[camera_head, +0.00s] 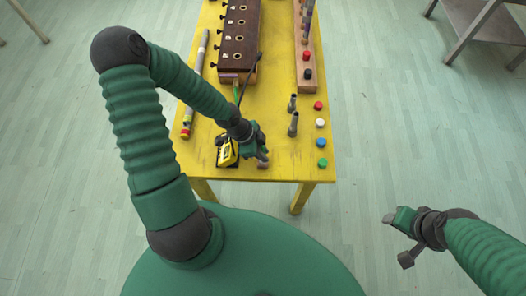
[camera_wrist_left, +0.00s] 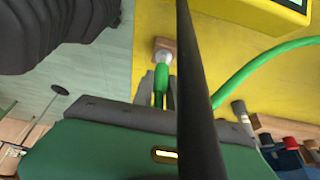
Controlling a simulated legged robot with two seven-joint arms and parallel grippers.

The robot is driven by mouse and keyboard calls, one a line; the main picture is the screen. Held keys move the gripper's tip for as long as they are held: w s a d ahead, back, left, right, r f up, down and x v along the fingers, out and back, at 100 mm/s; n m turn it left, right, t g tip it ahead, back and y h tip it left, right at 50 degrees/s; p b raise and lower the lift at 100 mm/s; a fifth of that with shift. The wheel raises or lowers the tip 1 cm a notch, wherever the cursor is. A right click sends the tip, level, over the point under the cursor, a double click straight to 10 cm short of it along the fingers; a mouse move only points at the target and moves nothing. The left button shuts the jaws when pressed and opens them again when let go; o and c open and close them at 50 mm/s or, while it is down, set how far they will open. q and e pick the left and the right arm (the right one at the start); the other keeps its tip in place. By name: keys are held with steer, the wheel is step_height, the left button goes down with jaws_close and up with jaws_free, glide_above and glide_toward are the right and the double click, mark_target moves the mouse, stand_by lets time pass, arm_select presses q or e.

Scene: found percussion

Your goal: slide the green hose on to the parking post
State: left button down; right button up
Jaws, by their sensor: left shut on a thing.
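My left gripper (camera_head: 262,156) is over the near edge of the yellow table, its fingers closed on the green hose (camera_wrist_left: 159,88). The hose end points at a short pale post (camera_wrist_left: 163,58) on a small wooden block (camera_wrist_left: 164,43). Hose end and post look in line and very close; I cannot tell whether the hose is around the post. The hose's free length curves off to the right in the left wrist view. In the head view a bit of green hose (camera_head: 236,91) shows by the dark box. My right gripper (camera_head: 396,238) is open and empty, off the table's right side.
A yellow meter-like box (camera_head: 227,153) lies just left of my left gripper. Grey posts (camera_head: 293,124) and coloured caps (camera_head: 321,143) stand to the right. A long grey tube (camera_head: 196,84) lies at the left edge. A dark box with holes (camera_head: 238,40) is farther back.

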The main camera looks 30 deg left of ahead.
steer(key=shift+f, duration=0.25)
steer(key=shift+r, duration=0.1)
steer(key=shift+r+p, duration=0.35)
steer(key=shift+r, duration=0.05)
stand_by(0.3)
steer(key=shift+r+p, duration=0.3)
steer(key=shift+r+p, duration=0.35)
stand_by(0.8)
steer(key=shift+r, duration=0.1)
stand_by(0.6)
steer(key=shift+r+p, duration=0.3)
steer(key=shift+p, duration=0.1)
